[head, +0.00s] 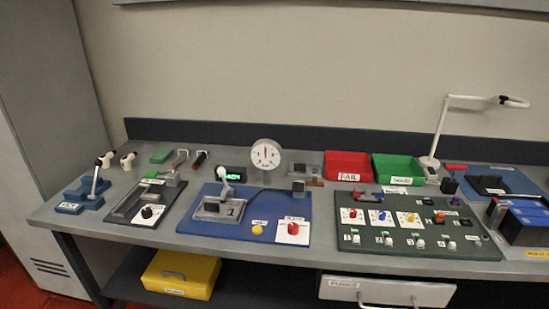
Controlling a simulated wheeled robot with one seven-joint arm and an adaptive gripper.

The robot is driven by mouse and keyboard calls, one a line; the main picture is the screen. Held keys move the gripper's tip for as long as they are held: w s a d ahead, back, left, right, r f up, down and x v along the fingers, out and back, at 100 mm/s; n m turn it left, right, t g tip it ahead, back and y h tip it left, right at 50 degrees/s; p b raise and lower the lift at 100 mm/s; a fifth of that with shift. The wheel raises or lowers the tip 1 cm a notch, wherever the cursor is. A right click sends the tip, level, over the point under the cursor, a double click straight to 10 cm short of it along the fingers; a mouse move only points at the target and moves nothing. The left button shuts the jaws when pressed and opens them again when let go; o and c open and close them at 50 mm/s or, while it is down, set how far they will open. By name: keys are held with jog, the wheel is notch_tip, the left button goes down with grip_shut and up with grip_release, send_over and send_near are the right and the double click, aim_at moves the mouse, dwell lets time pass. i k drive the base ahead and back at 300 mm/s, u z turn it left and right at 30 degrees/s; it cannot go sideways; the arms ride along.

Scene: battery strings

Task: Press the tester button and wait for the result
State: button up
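A blue tester board (215,237) lies on the bench left of centre. On its front part is a yellow round button (257,230). A red knob (293,228) stands on a white plate to the right of it. A grey cradle with a white-tipped lever (223,174) is on the board's left part. A round dial gauge (266,154) stands behind, its needle pointing roughly up. A small dark display (233,172) with green text, too small to read surely, stands behind the lever. My gripper is not in view.
A dark green panel (375,238) with knobs and switches lies to the right. Behind it are a red bin (348,167) and a green bin (397,169). A white lamp (437,130) stands at the back right. A black-knobbed fixture (148,212) is left of the tester.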

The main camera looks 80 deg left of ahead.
aim_at(256, 229)
jog(key=u, duration=2.95)
